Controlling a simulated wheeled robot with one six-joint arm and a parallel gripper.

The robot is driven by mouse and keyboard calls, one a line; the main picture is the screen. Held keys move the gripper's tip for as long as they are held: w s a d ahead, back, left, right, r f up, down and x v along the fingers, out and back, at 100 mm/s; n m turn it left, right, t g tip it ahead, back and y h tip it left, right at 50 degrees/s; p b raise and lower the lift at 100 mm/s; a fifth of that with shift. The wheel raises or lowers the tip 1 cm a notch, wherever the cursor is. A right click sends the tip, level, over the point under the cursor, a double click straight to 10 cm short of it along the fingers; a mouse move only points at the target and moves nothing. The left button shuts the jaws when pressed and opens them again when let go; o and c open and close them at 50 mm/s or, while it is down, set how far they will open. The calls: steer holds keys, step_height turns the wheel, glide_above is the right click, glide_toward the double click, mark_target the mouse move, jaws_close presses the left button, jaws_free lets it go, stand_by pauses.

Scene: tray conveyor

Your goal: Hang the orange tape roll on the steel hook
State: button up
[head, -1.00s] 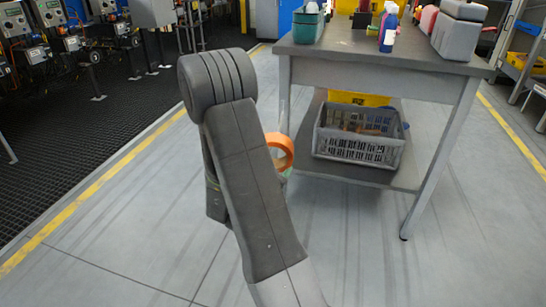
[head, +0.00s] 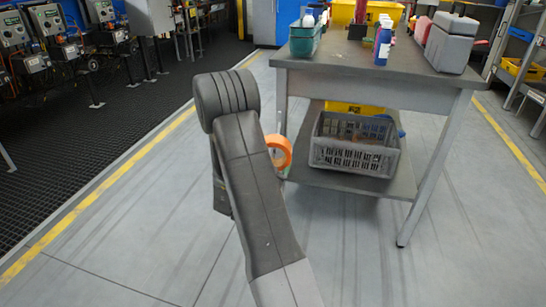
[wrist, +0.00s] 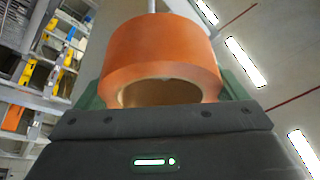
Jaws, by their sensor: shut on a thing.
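The orange tape roll (wrist: 160,50) is held in my gripper (wrist: 160,92), with green fingers at its left and right sides in the wrist view. Its open centre partly shows. In the head view the roll (head: 280,152) sticks out to the right of my arm, which hides most of the gripper. I cannot make out the steel hook with certainty. A thin grey rod (wrist: 152,5) shows above the roll in the wrist view, but I cannot tell what it belongs to.
A grey workbench (head: 375,88) stands to the right, with bottles (head: 383,40), a green bin (head: 305,40) and a grey case (head: 450,43) on top. A grey crate (head: 355,157) sits on its lower shelf. The floor in front is clear.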

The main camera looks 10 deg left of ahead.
steer(key=shift+w+a+r+p, duration=0.15)
steer(key=shift+w+p, duration=0.45)
steer(key=shift+w, duration=0.9)
steer(key=shift+w+a+f+p, duration=0.1)
steer(key=shift+w+a+p, duration=0.3)
steer(key=shift+w, duration=1.05)
steer(key=shift+w+d, duration=0.1)
steer(key=shift+w, duration=0.1)
step_height(320, 180, down, 3)
steer(key=b, duration=0.4)
steer(key=shift+f, duration=0.2)
steer(key=o, duration=1.4)
steer(key=p+v, duration=0.2)
steer(key=v, duration=1.2)
steer(key=shift+w, duration=0.1)
